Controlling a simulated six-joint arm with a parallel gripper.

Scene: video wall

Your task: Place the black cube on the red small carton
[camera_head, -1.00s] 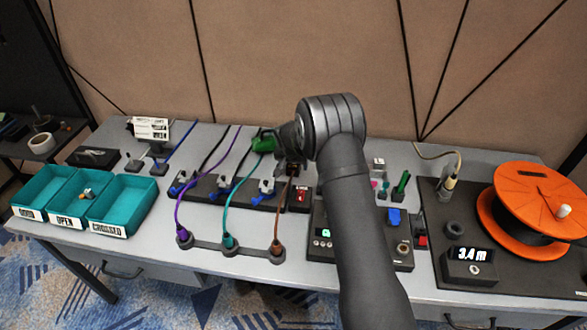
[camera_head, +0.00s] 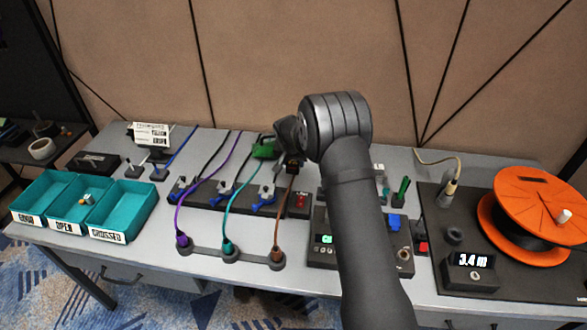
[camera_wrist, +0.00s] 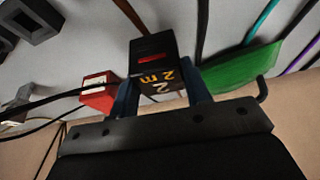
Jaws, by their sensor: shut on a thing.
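The black cube (camera_wrist: 155,64) has yellow "2 m" lettering and a red mark. In the wrist view it sits between the two blue fingers of my gripper (camera_wrist: 160,98), which is shut on it. The cube also shows in the head view (camera_head: 293,163), below the gripper and near the top of a brown cable. The red small carton (camera_wrist: 98,92), with a white label, is close to the left of the cube in the wrist view, apart from it. I cannot pick it out in the head view, where my arm covers that area.
A green object (camera_wrist: 232,68) lies close beside the right finger in the wrist view. Cables run from a black strip (camera_head: 215,195) to a grey holder. Teal bins (camera_head: 125,209) stand at the left, and an orange reel (camera_head: 536,205) at the right.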

